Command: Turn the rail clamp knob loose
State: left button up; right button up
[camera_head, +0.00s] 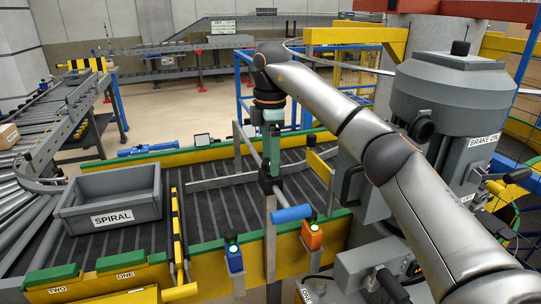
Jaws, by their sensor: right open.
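My right arm reaches in from the lower right, and its right gripper (271,160) points down over the conveyor's guide rail. It is open, seen nearly edge-on. Just under its fingertips is a dark rail clamp (267,184) at the top of an upright grey post (270,240). The clamp knob cannot be told clearly from the gripper and clamp, and I cannot tell whether the fingers touch it. A blue cylindrical handle (292,214) sticks out to the right below the clamp. The grey guide rail (222,181) runs left from there. My left gripper is not in view.
A grey bin (111,196) labelled SPIRAL stands on the belt at left. A blue button box (234,258) and an orange one (312,236) stand at the near edge. A large grey motor (452,95) stands at right. Black belt lies clear around the post.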

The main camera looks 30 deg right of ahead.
grip_shut()
dwell(0.7)
